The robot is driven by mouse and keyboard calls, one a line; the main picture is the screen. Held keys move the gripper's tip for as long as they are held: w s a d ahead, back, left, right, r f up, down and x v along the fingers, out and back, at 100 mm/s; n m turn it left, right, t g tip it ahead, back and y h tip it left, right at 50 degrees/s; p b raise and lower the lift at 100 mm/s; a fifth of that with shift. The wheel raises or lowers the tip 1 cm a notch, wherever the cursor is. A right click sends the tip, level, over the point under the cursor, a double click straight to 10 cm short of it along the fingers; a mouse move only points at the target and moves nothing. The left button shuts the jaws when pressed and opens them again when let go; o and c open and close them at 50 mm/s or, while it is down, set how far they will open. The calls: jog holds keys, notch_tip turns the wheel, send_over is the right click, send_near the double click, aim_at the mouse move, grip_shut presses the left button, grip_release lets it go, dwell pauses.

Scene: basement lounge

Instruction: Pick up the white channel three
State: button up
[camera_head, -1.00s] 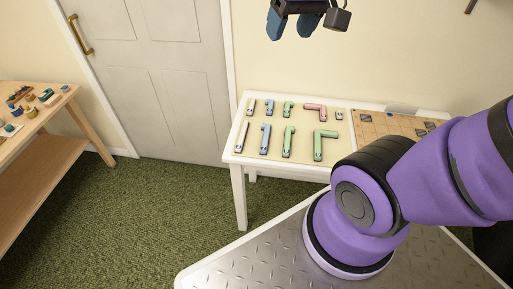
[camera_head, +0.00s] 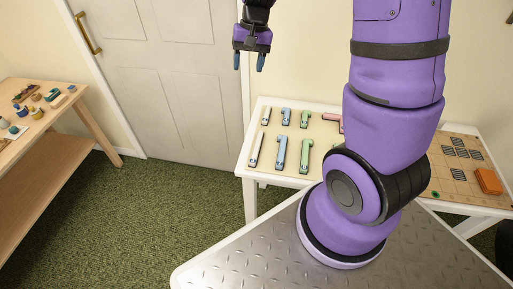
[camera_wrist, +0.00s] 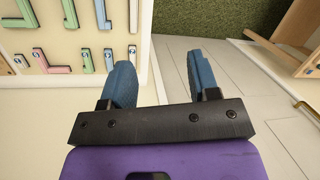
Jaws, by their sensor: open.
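Two white channels stand at the left end of the pale board: a long one (camera_head: 256,149) in the near row and a shorter one (camera_head: 265,115) in the far row. The wrist view shows the long one (camera_wrist: 133,16) and the shorter one (camera_wrist: 131,55) at upper left, plus a small whitish piece (camera_wrist: 19,61). I cannot read clearly which is marked three. My gripper (camera_head: 249,61) is open and empty, raised well above and behind the table's left end. Its blue fingers (camera_wrist: 157,72) are apart, with only wall and door between them.
Blue channels (camera_head: 280,152) and green channels (camera_head: 305,156) lie beside the white ones. A pink piece (camera_head: 333,118) is partly hidden by my arm. A tan grid board (camera_head: 462,188) with grey pieces and an orange block (camera_head: 488,181) lies right. A wooden table (camera_head: 62,110) stands left.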

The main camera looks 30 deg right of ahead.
notch_tip(320, 180, down, 13)
jog(key=w+d+m+g, duration=0.2)
jog(key=w+d, duration=0.1)
jog(key=m, duration=0.2)
send_near(257, 146)
notch_tip(257, 146, down, 4)
jog(key=shift+a+r+g+y, duration=0.1)
jog(key=shift+g+y, duration=0.2)
jog(key=shift+g, duration=0.1)
jog(key=shift+x, duration=2.75)
jog(key=shift+s+a, duration=0.1)
jog(key=c, duration=1)
